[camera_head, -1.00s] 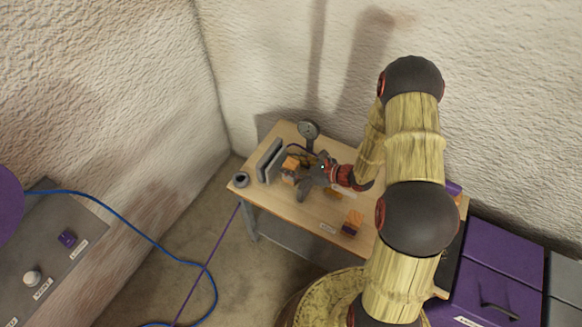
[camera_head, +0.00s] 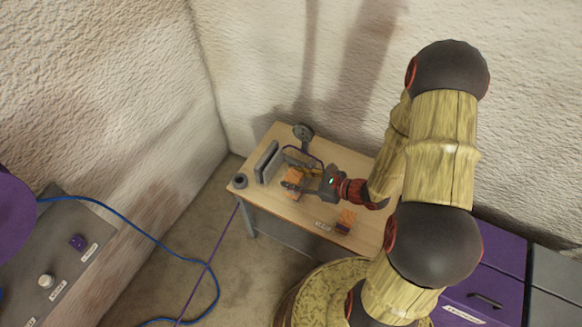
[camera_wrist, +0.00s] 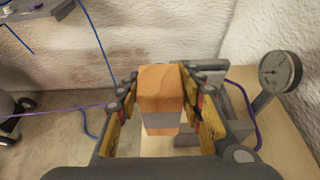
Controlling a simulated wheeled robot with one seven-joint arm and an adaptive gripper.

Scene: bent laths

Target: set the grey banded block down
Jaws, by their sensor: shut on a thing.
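The grey banded block (camera_wrist: 160,85) is orange wood with a pale grey band around its lower part in the wrist view. It stands between the two fingers of my gripper (camera_wrist: 162,108), which are shut on it from both sides. In the head view the block (camera_head: 294,178) is over the left part of the wooden table (camera_head: 277,206), and my gripper (camera_head: 302,187) reaches it from the right. The fingers partly cover it there. I cannot tell whether its underside touches the table.
A second orange block (camera_head: 347,217) with a dark band sits near the table's front edge, by a white label (camera_head: 323,226). A round gauge (camera_head: 303,132) stands at the back. Upright grey slabs (camera_head: 266,161) and a grey ring (camera_head: 240,181) are at the left.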

